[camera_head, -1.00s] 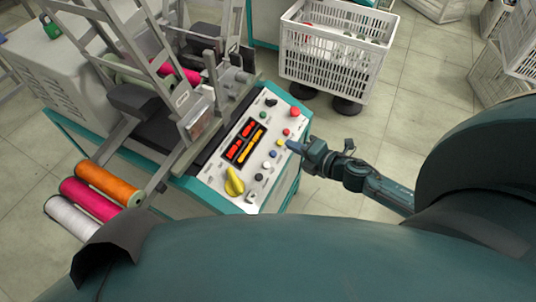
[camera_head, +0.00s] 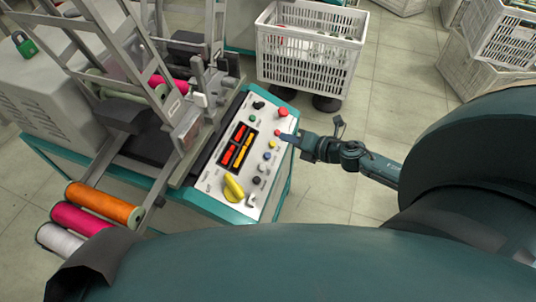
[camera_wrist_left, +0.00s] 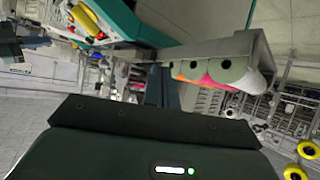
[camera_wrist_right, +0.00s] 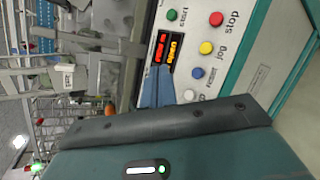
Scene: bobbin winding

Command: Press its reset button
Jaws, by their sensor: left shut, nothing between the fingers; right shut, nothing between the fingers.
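The winder's control panel (camera_head: 214,178) tilts up beside the machine. A column of coloured buttons runs along it. The blue button (camera_head: 267,155) carries the "reset" label; it also shows in the right wrist view (camera_wrist_right: 198,72). Above it are the yellow "jog" button (camera_wrist_right: 206,47) and red "stop" button (camera_wrist_right: 216,18); a white button (camera_wrist_right: 190,95) lies below. My right gripper (camera_head: 284,136) is shut and empty, its tip beside the small red button in the head view. Contact cannot be told. My left gripper (camera_wrist_left: 163,88) is shut and empty, away from the panel.
Orange, pink and white thread cones (camera_head: 104,205) stick out at the machine's front left. A yellow rotary knob (camera_head: 233,188) stands up on the lower panel. A white crate (camera_head: 309,48) stands behind.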

